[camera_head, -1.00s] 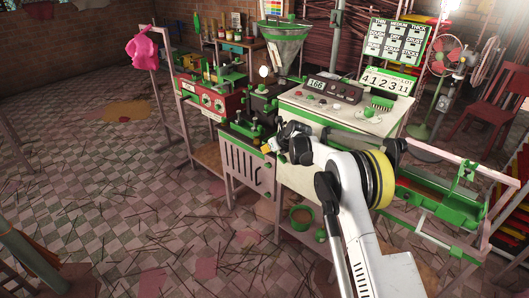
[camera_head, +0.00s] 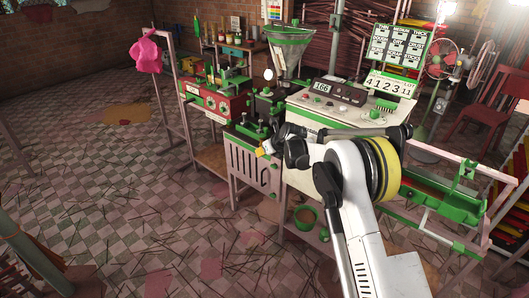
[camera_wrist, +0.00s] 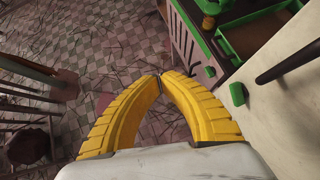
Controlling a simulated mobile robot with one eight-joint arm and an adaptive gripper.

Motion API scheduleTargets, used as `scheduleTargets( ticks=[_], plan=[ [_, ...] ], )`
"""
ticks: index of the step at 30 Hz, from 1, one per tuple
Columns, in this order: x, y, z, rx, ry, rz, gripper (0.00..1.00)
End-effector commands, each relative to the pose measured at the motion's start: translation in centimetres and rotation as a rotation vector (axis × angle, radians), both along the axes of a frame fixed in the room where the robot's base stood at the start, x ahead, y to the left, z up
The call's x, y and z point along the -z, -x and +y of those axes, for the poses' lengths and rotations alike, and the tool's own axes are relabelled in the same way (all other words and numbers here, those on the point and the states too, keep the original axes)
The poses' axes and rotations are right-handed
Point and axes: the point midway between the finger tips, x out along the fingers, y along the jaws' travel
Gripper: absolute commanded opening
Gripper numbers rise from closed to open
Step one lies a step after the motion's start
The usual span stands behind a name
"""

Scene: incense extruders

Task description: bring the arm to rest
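My gripper shows in the wrist view with two yellow ridged fingers (camera_wrist: 160,78). Their tips meet or nearly meet, and nothing shows between them. My white arm is folded in front of the extruder bench. In the wrist view the floor (camera_wrist: 120,40) lies beyond the fingertips, and the cabinet (camera_wrist: 185,45) is at the upper right.
A control panel (camera_head: 350,110) and a green hopper (camera_head: 288,45) stand behind my arm. A green trough on a rack (camera_head: 440,190) is at the right. A green pot (camera_head: 305,216) sits low by the bench. The floor at left (camera_head: 90,180) is open, strewn with sticks.

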Motion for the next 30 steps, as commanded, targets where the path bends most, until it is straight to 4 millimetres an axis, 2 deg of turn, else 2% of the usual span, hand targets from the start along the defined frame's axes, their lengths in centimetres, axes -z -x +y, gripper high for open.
scheduleTargets(
  ticks=[1, 3, 11, 14, 17, 20, 24, 26, 30],
  plan=[
    [-1.3, 0.6, 0.2, 0.004, 0.001, 0.0, 0.0],
    [-2.3, 1.4, 0.8, 0.004, 0.0, 0.0, 0.0],
    [-4.4, 3.2, 2.2, 0.003, 0.003, -0.003, 0.0],
    [-5.9, 3.9, 1.7, -0.028, 0.038, -0.023, 0.0],
    [-9.0, 5.4, 0.0, -0.111, 0.134, -0.077, 0.0],
    [-13.2, 8.2, -2.5, -0.241, 0.281, -0.153, 0.0],
    [-18.6, 13.4, -6.3, -0.453, 0.509, -0.259, 0.0],
    [-20.6, 16.0, -7.8, -0.547, 0.608, -0.301, 0.0],
    [-23.9, 22.5, -11.4, -0.773, 0.832, -0.384, 0.0]
  ],
)
